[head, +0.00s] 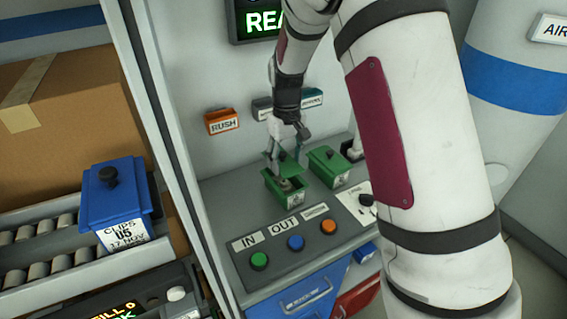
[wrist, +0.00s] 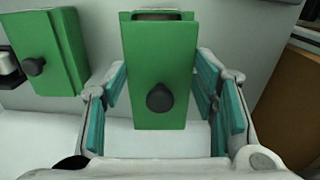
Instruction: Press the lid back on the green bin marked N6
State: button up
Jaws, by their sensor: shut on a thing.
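An open green bin (head: 287,193) stands on the grey bench in the head view, its inside showing. Its label is too small to read. My gripper (head: 286,158) is just above it, shut on a green lid (wrist: 160,60) with a black knob. In the wrist view the lid lies between the teal finger pads (wrist: 160,95), and a bit of the bin shows past its far edge. The lid looks raised and tilted over the bin in the head view; whether it touches the rim I cannot tell. A second green bin (head: 328,167) with its lid on stands to the right.
A button panel (head: 290,240) with green, blue and orange buttons lies in front of the bins. A blue lidded bin (head: 117,200) marked U5 stands on rollers at the left. The wall behind holds a RUSH sign (head: 222,121). A small black-topped thing (head: 352,150) is beside the second bin.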

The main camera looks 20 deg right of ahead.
jog(key=shift+d+f, duration=0.1)
jog(key=shift+d, duration=0.05)
jog(key=shift+d+f, duration=0.15)
jog(key=shift+f, duration=0.35)
jog(key=shift+f+b, duration=0.7)
jog(key=shift+f, duration=1.5)
jog(key=shift+f, duration=0.1)
jog(key=o, duration=1.5)
jog(key=shift+c, duration=0.2)
jog(key=shift+r+p, duration=0.8)
jog(key=shift+r, duration=2.75)
